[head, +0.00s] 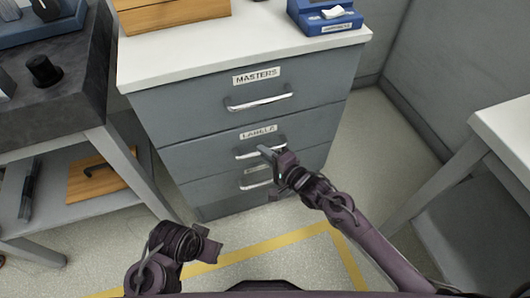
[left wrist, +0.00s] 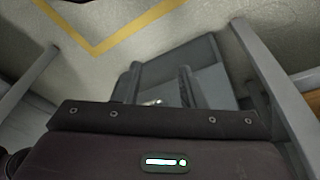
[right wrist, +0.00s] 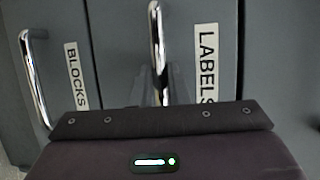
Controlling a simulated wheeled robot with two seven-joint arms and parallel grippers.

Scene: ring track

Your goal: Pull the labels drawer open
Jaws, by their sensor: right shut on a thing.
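The grey cabinet has a labels drawer (head: 190,158) in its middle row, under the masters drawer. Its front looks flush with the drawers around it. Its label (right wrist: 206,65) and chrome handle (right wrist: 155,40) show in the right wrist view. My right gripper (head: 268,153) is shut on the labels drawer handle (head: 245,156), near the handle's right part in the head view. The fingers hide part of the handle. My left gripper (head: 210,246) is low in front of the cabinet, away from it. Its fingers (left wrist: 160,90) stand apart with nothing seen between them.
The masters drawer (head: 180,105) is above; the blocks drawer (right wrist: 75,75) is below, with its own handle (right wrist: 35,80). A workbench (head: 85,100) stands left, a white-topped table (head: 505,125) right. Open floor with yellow tape (head: 270,245) lies in front.

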